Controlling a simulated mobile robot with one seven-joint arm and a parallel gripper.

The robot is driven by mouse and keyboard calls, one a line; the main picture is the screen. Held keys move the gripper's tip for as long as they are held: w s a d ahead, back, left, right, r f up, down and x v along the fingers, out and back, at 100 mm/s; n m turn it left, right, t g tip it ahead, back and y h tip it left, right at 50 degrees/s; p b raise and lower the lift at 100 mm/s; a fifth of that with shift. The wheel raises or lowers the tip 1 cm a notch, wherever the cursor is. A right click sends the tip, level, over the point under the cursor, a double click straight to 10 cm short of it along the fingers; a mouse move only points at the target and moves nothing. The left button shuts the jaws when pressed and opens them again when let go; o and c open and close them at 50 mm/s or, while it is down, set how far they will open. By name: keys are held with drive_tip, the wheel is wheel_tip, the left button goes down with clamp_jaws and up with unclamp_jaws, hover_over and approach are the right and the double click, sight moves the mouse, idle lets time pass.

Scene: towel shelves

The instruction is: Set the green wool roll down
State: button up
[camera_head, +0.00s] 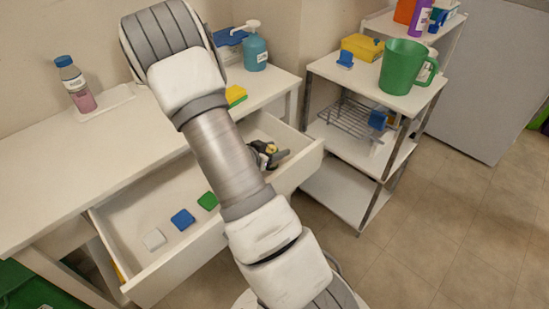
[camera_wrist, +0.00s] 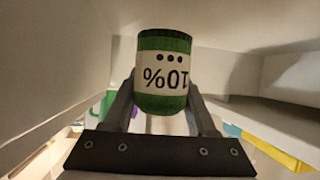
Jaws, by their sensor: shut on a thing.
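A green roll with a white band marked "10%", upside down in the picture (camera_wrist: 163,100), stands out in the wrist view. I take it for the green wool roll. My gripper (camera_wrist: 162,90) is shut on it, with one dark finger on each side. White surfaces surround it in that view. Whether the roll touches anything beneath it, I cannot tell. I cannot make out the roll or my gripper in the head view, where my arm covers the middle.
A shelf rack (camera_head: 330,67) carries a green mug (camera_head: 401,68) and a yellow box (camera_head: 362,46). A teal pump bottle (camera_head: 255,52) stands on the counter.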

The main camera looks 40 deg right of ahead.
drive_tip(key=shift+f, duration=1.2)
drive_tip(key=shift+f+b, duration=0.2)
drive_tip(key=shift+b, duration=0.2)
drive_tip(key=o, duration=1.4)
drive_tip(key=shift+c, duration=0.2)
drive_tip(key=shift+r, duration=0.1)
